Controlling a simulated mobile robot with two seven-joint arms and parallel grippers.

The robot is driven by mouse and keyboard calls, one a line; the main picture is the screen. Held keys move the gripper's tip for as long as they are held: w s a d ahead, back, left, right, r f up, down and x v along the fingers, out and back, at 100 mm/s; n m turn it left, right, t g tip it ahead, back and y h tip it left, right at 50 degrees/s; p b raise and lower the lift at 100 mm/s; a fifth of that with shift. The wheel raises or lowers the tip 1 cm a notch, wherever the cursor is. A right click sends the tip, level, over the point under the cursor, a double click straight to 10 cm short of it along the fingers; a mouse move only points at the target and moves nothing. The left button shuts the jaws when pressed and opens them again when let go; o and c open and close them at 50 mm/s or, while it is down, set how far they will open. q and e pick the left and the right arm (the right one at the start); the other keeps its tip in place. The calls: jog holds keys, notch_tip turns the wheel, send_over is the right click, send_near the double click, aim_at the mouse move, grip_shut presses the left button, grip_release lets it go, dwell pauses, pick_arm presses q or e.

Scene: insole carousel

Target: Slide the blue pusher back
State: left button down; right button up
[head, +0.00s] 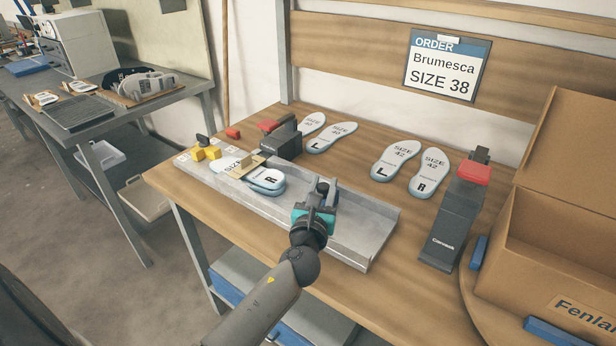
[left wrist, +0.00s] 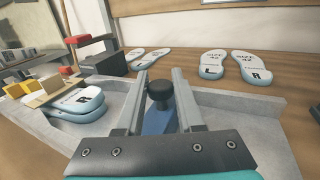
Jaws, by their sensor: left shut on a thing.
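The blue pusher (left wrist: 158,122) with its black knob (left wrist: 160,93) sits in the grey metal channel (head: 365,250). My left gripper (head: 321,190) is over the channel, with its fingers on either side of the knob and shut on the pusher. The black knob also shows between the fingers in the head view, while most of the pusher is hidden there. A stack of insoles (head: 265,183) lies in the channel to the left of the gripper, apart from it. My right gripper is not in view.
Loose size 42 insoles (head: 396,160) and size 40 insoles lie behind the channel. A black stapler-like tool with a red top (head: 455,215) and an open cardboard box (head: 560,225) stand at the right. Yellow blocks (head: 206,152) are at the channel's left end.

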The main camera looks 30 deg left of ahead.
pick_arm(q)
jog(key=d, duration=0.5)
jog(key=shift+s+d, duration=0.15)
jog(key=shift+s, duration=0.05)
jog(key=d, duration=0.6)
jog(key=shift+s+d+f, duration=0.1)
jog(key=shift+s+d, duration=0.2)
jog(key=shift+d, duration=0.7)
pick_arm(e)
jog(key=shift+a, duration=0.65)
pick_arm(q)
jog(key=shift+d, duration=0.1)
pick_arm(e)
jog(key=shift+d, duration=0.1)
pick_arm(q)
jog(key=c, duration=0.6)
grip_release()
jog(key=shift+o, duration=0.3)
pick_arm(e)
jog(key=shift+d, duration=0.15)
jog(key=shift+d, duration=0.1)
